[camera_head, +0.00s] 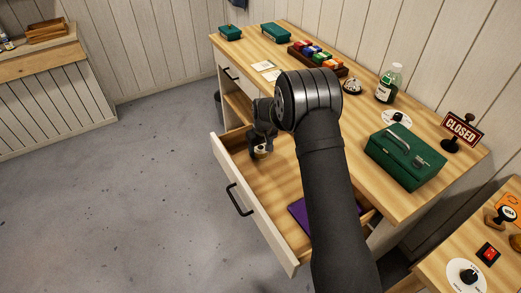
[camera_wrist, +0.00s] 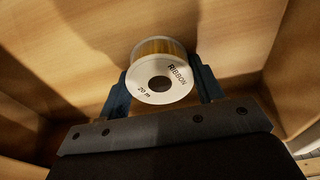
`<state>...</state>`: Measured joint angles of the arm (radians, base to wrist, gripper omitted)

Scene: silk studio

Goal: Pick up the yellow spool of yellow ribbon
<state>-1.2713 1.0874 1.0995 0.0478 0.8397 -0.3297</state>
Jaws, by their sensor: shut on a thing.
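The spool of yellow ribbon (camera_wrist: 157,47) is in the wrist view, with a pale round face printed "RIBBON" and "20 m" and a dark centre hole. My gripper (camera_wrist: 160,90) has one finger on each side of it and is shut on it. In the head view the spool (camera_head: 262,152) shows small below my gripper (camera_head: 260,147), inside the open drawer (camera_head: 277,205) near its far left corner. I cannot tell whether the spool touches the drawer floor.
A purple item (camera_head: 299,212) lies in the drawer, partly behind my arm. The drawer's front wall (camera_head: 247,200) and side walls stand around my gripper. On the desk above are a green box (camera_head: 405,157), a bottle (camera_head: 388,84), a bell (camera_head: 351,86) and a "CLOSED" sign (camera_head: 463,130).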

